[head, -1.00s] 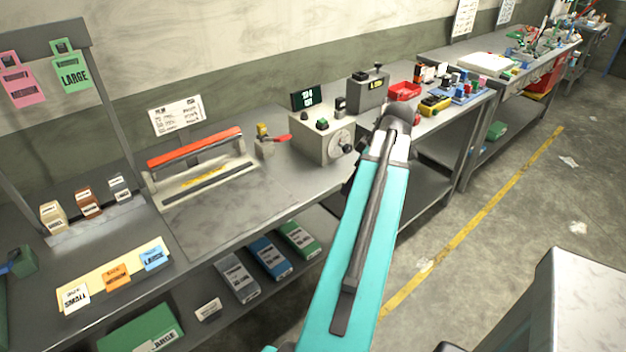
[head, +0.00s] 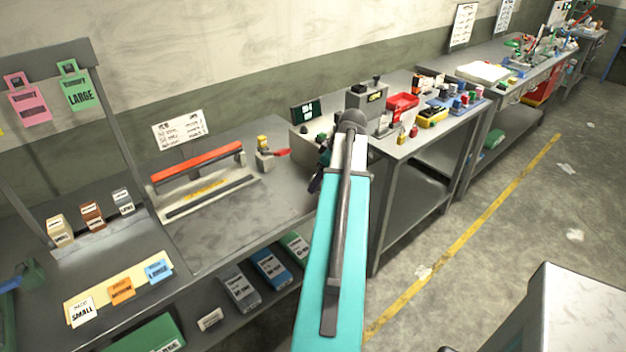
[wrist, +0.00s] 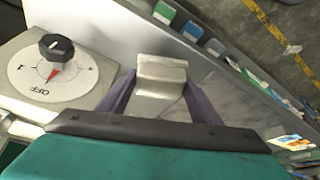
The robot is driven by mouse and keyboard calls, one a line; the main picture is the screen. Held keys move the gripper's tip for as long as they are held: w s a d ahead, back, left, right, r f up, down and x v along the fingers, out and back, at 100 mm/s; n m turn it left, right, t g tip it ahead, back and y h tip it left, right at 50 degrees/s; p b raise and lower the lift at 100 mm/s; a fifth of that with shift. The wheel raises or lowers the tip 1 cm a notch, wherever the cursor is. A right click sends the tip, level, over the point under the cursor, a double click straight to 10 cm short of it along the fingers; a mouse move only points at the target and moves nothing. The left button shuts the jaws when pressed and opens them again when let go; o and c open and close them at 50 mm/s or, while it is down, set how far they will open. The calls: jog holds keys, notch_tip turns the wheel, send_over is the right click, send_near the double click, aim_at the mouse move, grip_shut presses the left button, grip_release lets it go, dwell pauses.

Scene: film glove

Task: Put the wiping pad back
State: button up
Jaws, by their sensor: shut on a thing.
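My gripper (wrist: 159,92) is shut on a small grey block with a pale top edge, which looks like the wiping pad (wrist: 161,68). The block sits between the two dark purple fingers in the wrist view. In the head view my gripper (head: 319,172) is a dark shape beside the arm, mostly hidden, and the pad cannot be made out. A control box with a black OFF dial (wrist: 50,72) is just left of the gripper in the wrist view.
A heat sealer with an orange bar (head: 197,162) stands on the grey bench, with clear bench top in front. Coloured boxes (head: 270,268) lie on the shelf below. A red tray (head: 402,104) and small parts stand on the bench at right. A pale worktop (head: 585,310) is at lower right.

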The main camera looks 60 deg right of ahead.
jog(key=w, duration=0.3)
jog(key=shift+w+d+f+p, duration=0.15)
jog(key=shift+w+d+p, duration=0.05)
jog(key=shift+d+p, duration=0.2)
jog(key=shift+a, duration=0.1)
jog(key=shift+f, duration=0.15)
jog(key=shift+f+p, duration=0.85)
jog(key=shift+f, duration=0.75)
jog(key=shift+f, duration=0.15)
jog(key=o, duration=1)
jog(key=shift+c, duration=0.2)
jog(key=shift+r, duration=0.2)
jog(key=shift+a+b+v, duration=0.2)
jog(key=shift+b+v, duration=1.35)
jog(key=shift+v, duration=4.45)
